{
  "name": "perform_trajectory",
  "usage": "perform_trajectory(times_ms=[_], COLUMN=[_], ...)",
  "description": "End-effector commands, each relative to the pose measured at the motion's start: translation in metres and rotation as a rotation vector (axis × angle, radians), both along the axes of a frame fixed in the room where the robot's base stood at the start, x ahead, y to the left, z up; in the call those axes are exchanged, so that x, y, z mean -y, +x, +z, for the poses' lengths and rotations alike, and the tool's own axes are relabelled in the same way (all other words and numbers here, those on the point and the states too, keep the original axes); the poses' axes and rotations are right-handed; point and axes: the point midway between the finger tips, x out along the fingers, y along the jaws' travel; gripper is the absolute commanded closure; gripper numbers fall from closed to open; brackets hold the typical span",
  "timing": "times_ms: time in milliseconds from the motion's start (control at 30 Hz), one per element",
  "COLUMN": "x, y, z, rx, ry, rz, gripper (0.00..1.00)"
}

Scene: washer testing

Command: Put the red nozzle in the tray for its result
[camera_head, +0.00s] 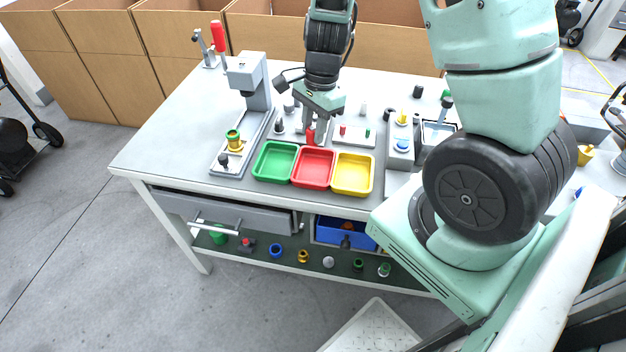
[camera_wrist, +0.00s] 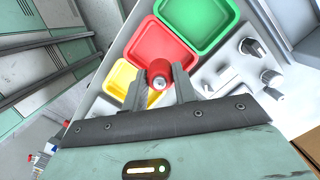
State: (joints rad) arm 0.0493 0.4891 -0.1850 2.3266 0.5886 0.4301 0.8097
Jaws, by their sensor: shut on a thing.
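The red nozzle (camera_head: 311,136) is held upright between the fingers of my gripper (camera_head: 313,124), which is shut on it, just behind the red tray. In the wrist view the red nozzle (camera_wrist: 159,70) shows between the fingertips (camera_wrist: 160,82). The green tray (camera_head: 274,163), the red tray (camera_head: 313,169) and the yellow tray (camera_head: 352,175) stand side by side near the table's front edge, all empty. The wrist view shows the green tray (camera_wrist: 197,20), the red tray (camera_wrist: 158,45) and part of the yellow tray (camera_wrist: 121,78). The nozzle's height above the table is unclear.
Left of the trays stands a grey test stand (camera_head: 250,82) with a green and yellow part (camera_head: 234,138). A white rack (camera_head: 355,136) with small red and green pieces is behind the yellow tray. A station with a blue button (camera_head: 402,145) is at right. A drawer (camera_head: 225,209) is below.

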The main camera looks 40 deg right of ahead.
Motion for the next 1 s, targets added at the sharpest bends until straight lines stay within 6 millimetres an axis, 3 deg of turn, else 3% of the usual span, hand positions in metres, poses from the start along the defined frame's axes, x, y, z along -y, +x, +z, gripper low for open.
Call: perform_trajectory(times_ms=[100, 200, 400, 633, 800, 1000], x=[0.002, 0.002, 0.002, 0.002, 0.002, 0.002], y=[-0.003, -0.004, -0.004, -0.003, -0.003, -0.002], z=[-0.002, -0.016, -0.051, -0.068, -0.093, -0.096], rx=[-0.001, -0.005, -0.005, -0.003, -0.004, 0.0], ry=[0.0, 0.0, 0.001, -0.001, 0.001, -0.001], rz=[-0.103, -0.131, -0.128, -0.124, -0.124, -0.122], gripper=[0.99, 0.99, 0.99, 0.99, 0.99, 0.99])
